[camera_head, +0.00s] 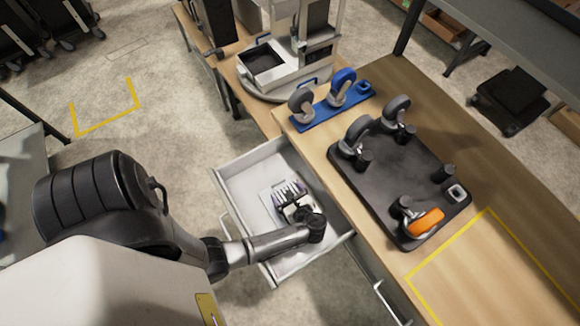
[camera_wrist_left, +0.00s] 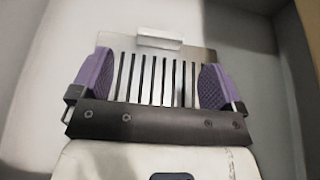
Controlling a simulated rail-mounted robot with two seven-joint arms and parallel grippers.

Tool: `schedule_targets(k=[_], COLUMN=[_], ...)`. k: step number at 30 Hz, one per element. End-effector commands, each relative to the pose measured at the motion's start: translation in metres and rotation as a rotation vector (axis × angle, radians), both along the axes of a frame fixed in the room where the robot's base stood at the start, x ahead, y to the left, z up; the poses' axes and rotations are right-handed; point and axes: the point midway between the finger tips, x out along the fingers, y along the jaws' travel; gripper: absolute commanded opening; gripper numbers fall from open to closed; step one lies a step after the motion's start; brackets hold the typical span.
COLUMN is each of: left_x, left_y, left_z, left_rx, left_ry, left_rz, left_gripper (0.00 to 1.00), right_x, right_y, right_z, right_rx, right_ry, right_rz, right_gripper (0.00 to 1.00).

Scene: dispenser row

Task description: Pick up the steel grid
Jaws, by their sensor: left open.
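The steel grid (camera_wrist_left: 155,75) is a flat metal plate with several dark slots and a small raised tab at its far edge. It lies in the open white drawer (camera_head: 240,172); in the head view part of the steel grid (camera_head: 268,193) shows past my gripper. My left gripper (camera_head: 290,188) reaches down into the drawer over the grid. In the left wrist view the two purple finger pads of the left gripper (camera_wrist_left: 153,82) stand wide apart, one at each side of the slotted part. I cannot tell whether they touch it. My right gripper is not in view.
The wooden bench (camera_head: 400,80) stands right of the drawer, with a black tray (camera_head: 390,170) of casters, one orange (camera_head: 427,222), and a blue holder (camera_head: 325,113). A machine with a grey bin (camera_head: 262,62) stands behind.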

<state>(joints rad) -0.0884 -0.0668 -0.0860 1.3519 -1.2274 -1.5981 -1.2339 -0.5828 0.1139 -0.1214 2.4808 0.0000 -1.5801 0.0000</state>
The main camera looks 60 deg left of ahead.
Motion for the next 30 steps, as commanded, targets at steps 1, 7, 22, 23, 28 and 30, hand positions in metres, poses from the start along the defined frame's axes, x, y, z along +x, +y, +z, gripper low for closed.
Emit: schedule_targets(k=[1,7,22,23,28,30], left_x=[0.000,0.000,-0.002,-0.002,-0.002,-0.002], left_y=[0.002,0.008,0.051,0.051,0.051,0.051], left_z=[-0.001,-0.003,-0.020,-0.020,-0.020,-0.020], left_rx=[0.000,0.001,-0.003,-0.003,-0.003,-0.003], left_ry=[0.000,-0.001,-0.001,-0.001,-0.001,-0.001], left_rz=[0.000,0.000,0.000,0.000,0.000,0.000], left_gripper=[0.94,0.94,0.94,0.94,0.87,0.80], right_x=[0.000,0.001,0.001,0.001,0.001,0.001], right_y=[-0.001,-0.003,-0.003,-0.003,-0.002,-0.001], right_z=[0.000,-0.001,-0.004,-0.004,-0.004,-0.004], right_rx=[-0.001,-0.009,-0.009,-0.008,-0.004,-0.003], right_ry=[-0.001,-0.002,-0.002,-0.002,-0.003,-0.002], right_rz=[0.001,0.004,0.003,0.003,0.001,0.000], right_gripper=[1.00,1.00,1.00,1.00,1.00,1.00])
